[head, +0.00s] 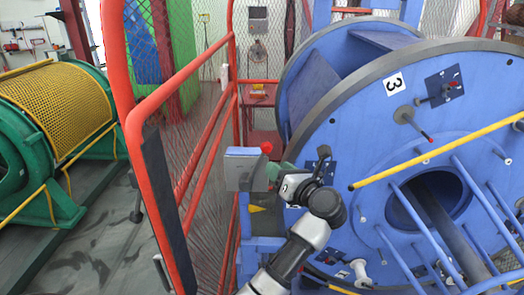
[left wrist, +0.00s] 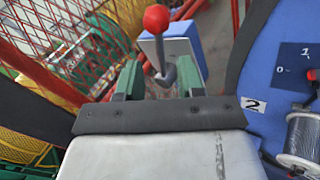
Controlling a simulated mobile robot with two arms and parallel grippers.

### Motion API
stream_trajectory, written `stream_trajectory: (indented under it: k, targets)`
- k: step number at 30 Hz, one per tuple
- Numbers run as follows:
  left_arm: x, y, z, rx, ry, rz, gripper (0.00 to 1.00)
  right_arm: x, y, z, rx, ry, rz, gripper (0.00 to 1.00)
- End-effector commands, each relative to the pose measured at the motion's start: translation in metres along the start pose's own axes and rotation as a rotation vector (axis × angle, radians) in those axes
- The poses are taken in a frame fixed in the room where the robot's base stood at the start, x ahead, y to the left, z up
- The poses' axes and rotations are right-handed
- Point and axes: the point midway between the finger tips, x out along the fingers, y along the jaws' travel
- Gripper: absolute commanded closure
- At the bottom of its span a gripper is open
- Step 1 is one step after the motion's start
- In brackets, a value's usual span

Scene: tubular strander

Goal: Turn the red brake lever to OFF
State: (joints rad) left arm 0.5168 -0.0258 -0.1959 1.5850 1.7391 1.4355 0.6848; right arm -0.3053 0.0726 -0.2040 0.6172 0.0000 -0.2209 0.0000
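The red brake lever (head: 267,148) shows as a red ball knob above a grey and blue box (head: 240,168) in the head view. In the left wrist view its red knob (left wrist: 156,18) tops a dark stem that leans slightly. My left gripper (head: 277,172) is at the lever on the right side of the box. In the left wrist view my left gripper's green fingers (left wrist: 161,80) stand apart with the stem between them. I cannot tell whether a finger touches the stem. No OFF marking is legible. My right gripper is not in view.
A red mesh guard frame (head: 185,75) stands left of the box. A large blue reel (head: 350,110) marked 3 stands close on the right, with a yellow bar (head: 435,153) across it. A green machine with a yellow mesh cover (head: 55,105) is farther left.

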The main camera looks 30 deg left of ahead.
Motion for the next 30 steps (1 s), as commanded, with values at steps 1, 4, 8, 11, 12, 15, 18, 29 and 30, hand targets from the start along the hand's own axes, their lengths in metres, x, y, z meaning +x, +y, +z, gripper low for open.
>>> stream_trajectory:
  k: [1, 4, 8, 11, 12, 15, 18, 29, 30]
  targets:
    - [0.012, 0.002, 0.005, 0.004, -0.002, 0.005, 0.62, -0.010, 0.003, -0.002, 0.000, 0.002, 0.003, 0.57]
    - [0.032, 0.003, 0.005, 0.005, -0.004, 0.006, 0.62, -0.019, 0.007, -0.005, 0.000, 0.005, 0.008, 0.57]
    - [0.055, 0.002, 0.004, 0.006, -0.003, 0.004, 0.62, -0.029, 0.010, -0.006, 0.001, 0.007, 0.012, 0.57]
    - [0.068, 0.001, 0.004, 0.006, -0.004, 0.002, 0.62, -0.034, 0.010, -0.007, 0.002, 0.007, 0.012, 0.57]
    - [0.071, 0.001, 0.003, 0.005, -0.004, 0.001, 0.62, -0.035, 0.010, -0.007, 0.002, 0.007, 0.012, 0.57]
    - [0.078, 0.000, 0.002, 0.005, -0.004, 0.001, 0.62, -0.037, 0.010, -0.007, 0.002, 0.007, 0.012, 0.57]
    - [0.080, 0.000, 0.001, 0.004, -0.003, 0.000, 0.62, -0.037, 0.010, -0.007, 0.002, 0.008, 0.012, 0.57]
    - [0.080, 0.000, 0.000, 0.004, -0.003, 0.000, 0.83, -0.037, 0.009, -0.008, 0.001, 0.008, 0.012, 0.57]
    - [0.080, 0.000, 0.000, 0.004, -0.003, 0.000, 0.90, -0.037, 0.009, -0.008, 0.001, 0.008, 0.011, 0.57]
